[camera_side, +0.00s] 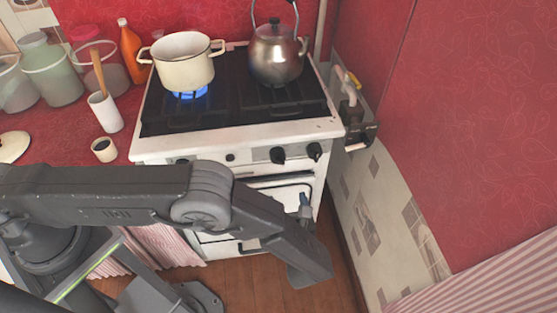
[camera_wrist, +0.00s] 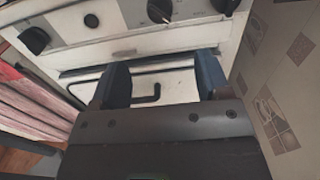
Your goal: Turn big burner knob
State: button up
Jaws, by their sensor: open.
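The white stove (camera_side: 228,140) has a row of black knobs on its front panel. In the side view, two large knobs (camera_side: 278,155) (camera_side: 314,151) sit at the right and a small knob (camera_side: 231,157) is left of them; my arm partly hides the panel's left end.
A cream pot (camera_side: 185,66) stands over a lit blue flame (camera_side: 188,93). A steel kettle (camera_side: 276,58) stands at the back right. The oven handle (camera_wrist: 147,95) shows between my fingers.

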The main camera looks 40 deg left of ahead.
aim_at(280, 164)
jog(key=x, duration=1.3)
jog(key=shift+w+a, duration=0.25)
jog(key=shift+a, duration=0.05)
jog(key=shift+c, duration=0.3)
jog(key=c, duration=0.9)
jog(key=shift+o, duration=0.2)
jog(key=shift+n, duration=0.4)
jog(key=n, duration=0.3)
jog(key=shift+d, duration=0.1)
jog(key=shift+n, duration=2)
